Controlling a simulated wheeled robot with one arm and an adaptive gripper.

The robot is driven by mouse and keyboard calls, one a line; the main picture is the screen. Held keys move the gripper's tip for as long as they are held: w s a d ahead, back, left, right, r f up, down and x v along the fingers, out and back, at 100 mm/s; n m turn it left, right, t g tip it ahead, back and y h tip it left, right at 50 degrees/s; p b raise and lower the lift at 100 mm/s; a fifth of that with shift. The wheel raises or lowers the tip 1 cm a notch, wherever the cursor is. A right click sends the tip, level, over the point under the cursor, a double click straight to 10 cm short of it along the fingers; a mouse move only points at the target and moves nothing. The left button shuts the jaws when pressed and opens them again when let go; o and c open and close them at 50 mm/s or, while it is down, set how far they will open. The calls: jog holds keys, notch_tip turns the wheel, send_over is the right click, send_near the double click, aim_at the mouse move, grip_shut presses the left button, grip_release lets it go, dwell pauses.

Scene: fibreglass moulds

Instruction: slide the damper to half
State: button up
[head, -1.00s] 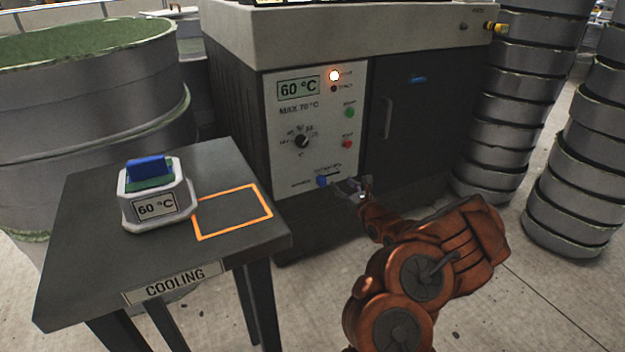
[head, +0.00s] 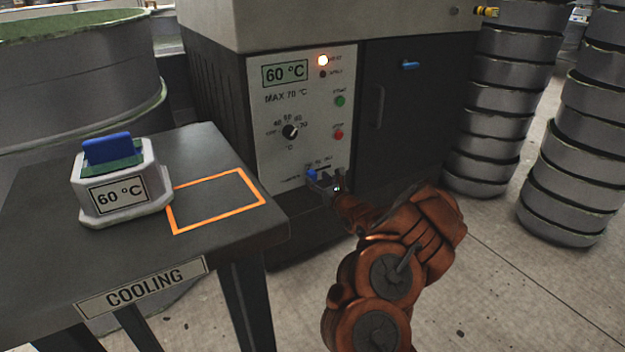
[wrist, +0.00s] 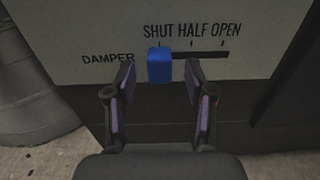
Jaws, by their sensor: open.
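The damper is a blue slider knob (wrist: 159,66) on a dark horizontal slot (wrist: 212,55) low on the oven's white panel. In the wrist view the knob stands at the left end, under the SHUT mark, with HALF and OPEN further right. The blue knob also shows in the head view (head: 311,174). My gripper (wrist: 158,72) is open, with one finger on each side of the knob's column in the wrist view. I cannot tell whether a finger touches the knob. In the head view my gripper (head: 326,181) is right at the slider, partly hiding the slot.
The panel (head: 305,110) has a 60 °C display, a dial, and green and red buttons. A black door (head: 415,110) is to its right. A cooling table (head: 225,145) with a 60 °C block (head: 122,190) stands at left. Stacked grey moulds (head: 510,100) stand at right.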

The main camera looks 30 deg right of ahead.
aim_at(315, 176)
jog(key=w, duration=0.2)
jog(key=shift+w+f+b, duration=0.15)
jog(key=shift+w+b, duration=0.2)
jog(key=shift+b, duration=0.05)
jog(key=shift+w+d+r, duration=0.1)
jog(key=shift+w+r, duration=0.1)
jog(key=shift+w, duration=0.2)
grip_shut()
